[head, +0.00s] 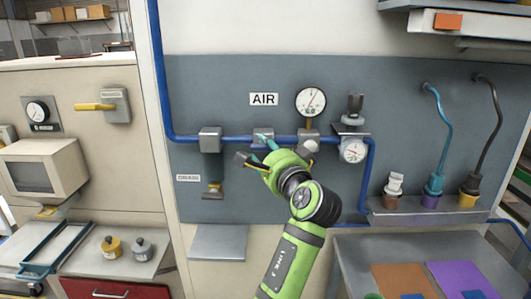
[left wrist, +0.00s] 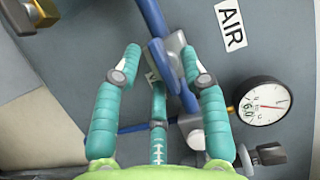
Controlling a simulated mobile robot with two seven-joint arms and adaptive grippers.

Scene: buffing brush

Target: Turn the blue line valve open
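The blue line (head: 185,137) is a blue pipe running across the grey wall panel under the AIR label (head: 263,99). A grey valve body (head: 262,132) sits on it below that label, partly hidden by my left gripper (head: 267,143). In the left wrist view, a flat blue handle (left wrist: 161,60) stands at the valve, roughly along the pipe. My left gripper (left wrist: 160,58) is open, with one teal finger on each side of the handle and a third teal finger below. The fingers look apart from the handle; contact cannot be told. My right gripper is not in view.
A second grey valve block (head: 210,139) with a hanging handle is at left. A round gauge (head: 310,102) and a regulator with another gauge (head: 353,150) are at right. A small grey shelf (head: 218,242) juts out below. Plugs with hoses stand on a ledge (head: 425,211) further right.

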